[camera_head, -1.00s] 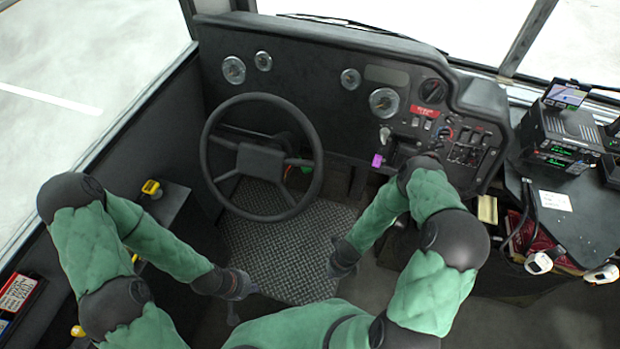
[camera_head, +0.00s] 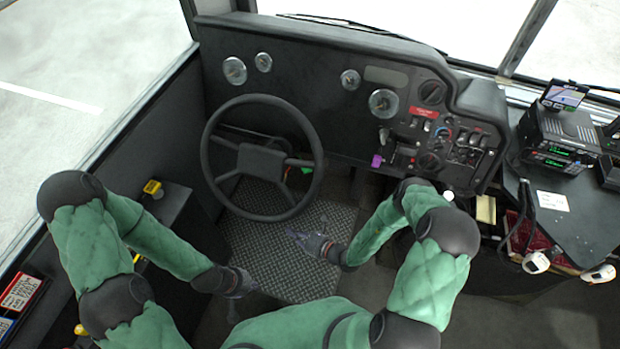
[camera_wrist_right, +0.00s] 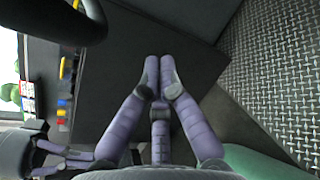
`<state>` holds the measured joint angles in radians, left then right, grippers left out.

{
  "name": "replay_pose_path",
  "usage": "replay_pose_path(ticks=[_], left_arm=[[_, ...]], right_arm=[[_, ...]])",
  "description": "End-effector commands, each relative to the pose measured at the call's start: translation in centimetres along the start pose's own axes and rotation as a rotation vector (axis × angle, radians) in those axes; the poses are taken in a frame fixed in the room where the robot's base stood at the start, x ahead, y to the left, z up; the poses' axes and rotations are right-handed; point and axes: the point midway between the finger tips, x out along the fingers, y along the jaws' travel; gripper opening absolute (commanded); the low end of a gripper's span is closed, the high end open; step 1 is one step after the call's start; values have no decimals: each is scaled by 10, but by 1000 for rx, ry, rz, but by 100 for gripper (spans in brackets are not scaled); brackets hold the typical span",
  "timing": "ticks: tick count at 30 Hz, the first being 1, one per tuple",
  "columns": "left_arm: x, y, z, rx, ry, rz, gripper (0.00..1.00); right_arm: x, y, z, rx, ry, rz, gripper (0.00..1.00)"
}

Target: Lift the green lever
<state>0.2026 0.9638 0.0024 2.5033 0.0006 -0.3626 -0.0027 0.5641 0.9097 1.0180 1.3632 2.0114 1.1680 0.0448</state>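A small green piece (camera_head: 306,170) shows through the right side of the steering wheel (camera_head: 207,150) in the head view. I cannot tell whether it is the green lever. My right gripper (camera_head: 295,238) is above the tread-plate floor, below and right of the wheel, pointing left. My left gripper (camera_head: 236,305) hangs low at the floor plate's left edge. It also shows at the lower left of the right wrist view (camera_wrist_right: 78,160); its closure is unclear.
A side console with a yellow lever (camera_head: 152,187) stands at the left. Several small coloured controls (camera_wrist_right: 63,108) show at the left of the right wrist view. The dashboard (camera_head: 320,100) runs behind the wheel; a purple knob (camera_head: 377,160) is on it. A radio desk (camera_head: 575,220) is at the right.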

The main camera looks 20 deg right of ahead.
Motion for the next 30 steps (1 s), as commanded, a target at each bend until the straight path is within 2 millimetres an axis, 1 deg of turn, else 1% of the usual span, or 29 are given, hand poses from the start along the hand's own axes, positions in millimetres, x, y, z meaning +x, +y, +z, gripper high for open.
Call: replay_pose_path(ticks=[1, 3, 6, 9, 12, 15, 19, 26, 30], left_arm=[[-1, 0, 0, 0, 0, 0, 0], [-2, 1, 0, 0, 0, 0, 0], [-3, 1, 0, 0, 0, 0, 0], [-3, 1, 0, 0, 0, 0, 0], [-4, 1, 0, 0, 0, 0, 0], [-4, 1, 0, 0, 0, 0, 0], [-4, 1, 0, 0, 0, 0, 0], [-4, 1, 0, 0, 0, 0, 0], [-1, 0, 0, 0, 0, 0, 0]], right_arm=[[-1, -14, 11, -40, -65, -62, 0], [-6, -35, 28, -111, -149, -159, 0], [-17, -61, 46, -208, -239, -296, 0], [-29, -81, 59, -289, -295, -413, 0], [-39, -94, 67, -345, -325, -494, 0], [-45, -100, 71, -376, -339, -537, 0], [-47, -102, 72, -387, -342, -550, 0], [-46, -102, 72, -386, -342, -548, 0], [-40, -105, 75, -388, -343, -546, 0]])
